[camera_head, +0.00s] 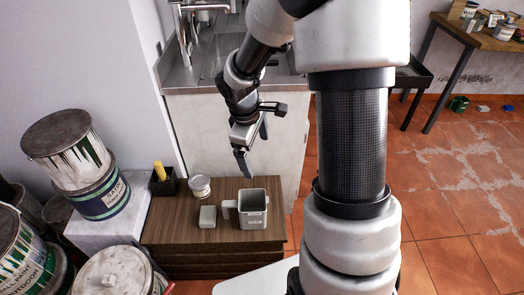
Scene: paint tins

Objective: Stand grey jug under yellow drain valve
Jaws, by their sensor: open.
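The grey jug (253,218) stands upright on a brown wooden surface, with its open top showing and its handle to the left. My gripper (254,152) is open and empty. It hangs above and behind the jug in the picture, pointing down, apart from it. I cannot make out a yellow drain valve. The only clear yellow thing is an upright piece (160,171) in a small black holder at the left, and I cannot tell what it is.
A small white tin (200,186) and a pale block (207,216) stand left of the jug. Large paint tins (67,149) crowd the left. A sink counter (180,78) stands behind. A wooden table (474,36) with tins is at the far right. Tiled floor (450,190) is mostly clear.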

